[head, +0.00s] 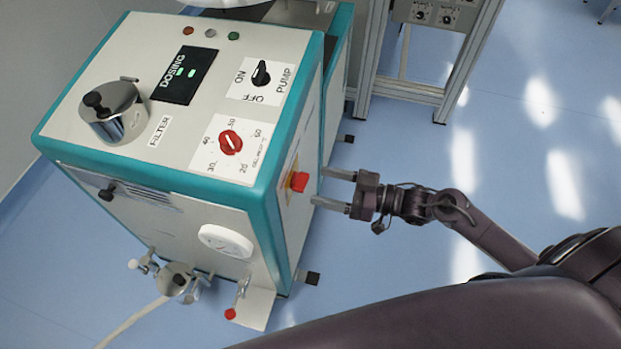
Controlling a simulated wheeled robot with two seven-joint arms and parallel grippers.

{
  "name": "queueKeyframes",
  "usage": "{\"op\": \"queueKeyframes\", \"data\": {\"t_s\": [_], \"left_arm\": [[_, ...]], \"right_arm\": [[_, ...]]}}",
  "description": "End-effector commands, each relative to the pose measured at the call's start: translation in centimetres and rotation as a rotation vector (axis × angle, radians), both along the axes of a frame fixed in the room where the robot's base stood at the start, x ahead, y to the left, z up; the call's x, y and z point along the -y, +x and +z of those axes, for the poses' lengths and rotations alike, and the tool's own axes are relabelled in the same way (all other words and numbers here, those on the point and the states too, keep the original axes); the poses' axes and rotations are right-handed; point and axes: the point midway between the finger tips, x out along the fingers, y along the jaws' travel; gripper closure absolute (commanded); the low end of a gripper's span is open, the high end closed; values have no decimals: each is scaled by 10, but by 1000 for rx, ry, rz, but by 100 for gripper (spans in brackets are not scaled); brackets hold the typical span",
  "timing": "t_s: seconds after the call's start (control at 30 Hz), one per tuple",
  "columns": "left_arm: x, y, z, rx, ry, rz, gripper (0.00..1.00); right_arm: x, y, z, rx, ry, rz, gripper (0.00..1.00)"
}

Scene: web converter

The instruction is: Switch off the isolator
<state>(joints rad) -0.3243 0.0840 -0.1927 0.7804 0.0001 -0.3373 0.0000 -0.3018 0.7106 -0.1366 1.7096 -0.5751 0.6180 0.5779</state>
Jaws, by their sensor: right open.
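A red switch (298,181) on a yellow plate sits on the right side face of the white and teal machine (228,100); it looks like the isolator. Its exact handle angle is too small to tell. My right gripper (320,187) comes in from the right. Its two fingers are apart and point left at the red switch, with a small gap in the picture between the fingertips and the switch. Nothing is between the fingers. My left gripper is not in view.
The machine's top carries a black PUMP knob (261,74), a red dial (230,142), a DOSING display (184,74) and a metal filter pot (113,112). A red-tipped lever (231,313) is low in front. A metal frame (410,88) stands behind; blue floor is clear at right.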

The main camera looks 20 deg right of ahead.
Motion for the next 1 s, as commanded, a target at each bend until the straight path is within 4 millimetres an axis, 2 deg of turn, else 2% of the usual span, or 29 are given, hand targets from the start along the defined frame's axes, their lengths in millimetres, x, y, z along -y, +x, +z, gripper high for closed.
{"op": "queueKeyframes", "data": {"t_s": [0.1,0.3,0.63,0.93,1.0], "left_arm": [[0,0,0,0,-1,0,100],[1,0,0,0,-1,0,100],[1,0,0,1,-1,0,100],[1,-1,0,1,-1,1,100],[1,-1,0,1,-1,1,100]], "right_arm": [[-16,12,1,2,2,-2,25],[-33,23,0,1,0,-2,25],[-36,25,-1,1,-3,-4,27],[-35,25,-1,1,-3,-3,66],[-35,25,-1,2,-3,-3,70]]}}
